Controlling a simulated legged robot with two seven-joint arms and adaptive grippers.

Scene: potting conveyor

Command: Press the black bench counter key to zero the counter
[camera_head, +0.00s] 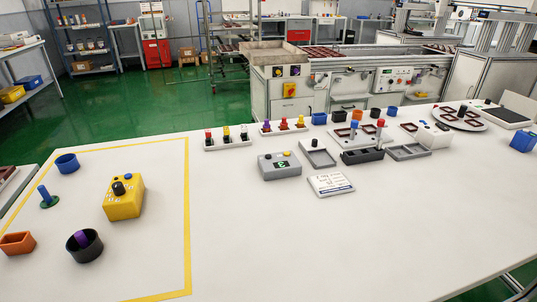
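A grey box with a small green-lit display (280,165) stands on the white bench, right of centre-left, and looks like the bench counter. A yellow button (287,153) sits on its top right. A small dark key (266,156) seems to sit at its top left, too small to make out clearly. The digit on the display is too small to read surely. Neither of my grippers is in view, and nothing touches the counter.
A yellow box with a black knob (123,197) stands inside a yellow-taped area. A white printed card (330,184) lies beside the counter. Racks of coloured plugs (228,143) and grey trays (408,152) stand behind and right. The front bench is clear.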

